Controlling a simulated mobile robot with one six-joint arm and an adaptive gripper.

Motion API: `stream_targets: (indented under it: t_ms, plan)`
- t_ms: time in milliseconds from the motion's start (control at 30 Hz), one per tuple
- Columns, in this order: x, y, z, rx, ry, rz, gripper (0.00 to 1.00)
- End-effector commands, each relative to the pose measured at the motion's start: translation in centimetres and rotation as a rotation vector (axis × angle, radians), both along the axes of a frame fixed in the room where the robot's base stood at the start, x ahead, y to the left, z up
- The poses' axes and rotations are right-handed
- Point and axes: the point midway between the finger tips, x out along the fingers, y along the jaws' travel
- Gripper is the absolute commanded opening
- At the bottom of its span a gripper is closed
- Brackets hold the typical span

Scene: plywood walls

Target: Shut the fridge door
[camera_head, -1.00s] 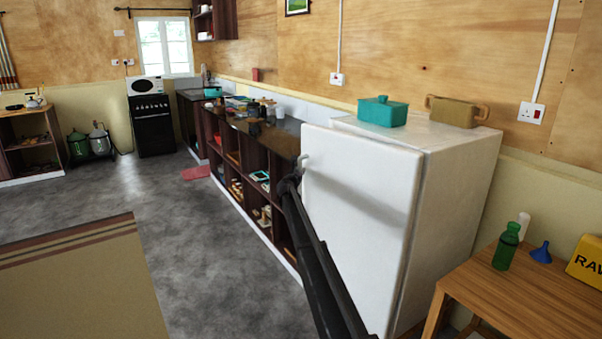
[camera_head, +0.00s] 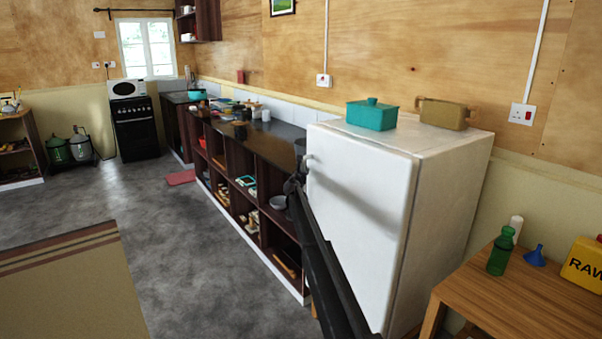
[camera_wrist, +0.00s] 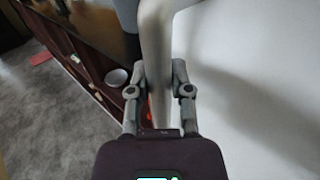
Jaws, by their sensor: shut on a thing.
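The white fridge (camera_head: 440,210) stands against the plywood wall, right of centre in the head view. Its door (camera_head: 360,190) faces left and front and looks flush or nearly flush with the body; I cannot tell whether a thin gap is left. My gripper (camera_head: 294,184) is at the door's left edge, by the pale handle (camera_head: 308,160). In the wrist view, the two fingers of my gripper (camera_wrist: 158,75) are shut on the handle (camera_wrist: 155,30), one on each side. The door face (camera_wrist: 255,90) fills the right of that view.
A teal pot (camera_head: 371,115) and a brown container (camera_head: 444,113) stand on the fridge. A dark shelf counter (camera_head: 262,145) runs along its left side. A wooden table (camera_head: 510,295) with a green bottle (camera_head: 500,255) stands at right.

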Motion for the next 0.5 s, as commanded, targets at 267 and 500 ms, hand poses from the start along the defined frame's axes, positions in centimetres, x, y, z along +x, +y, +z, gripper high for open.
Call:
stream_targets:
  t_ms: [267, 500]
  plan:
    - [-0.05, -0.98, 0.02, -0.001, 0.000, -0.016, 0.62]
    - [0.01, -0.58, 0.03, -0.001, -0.001, -0.010, 0.62]
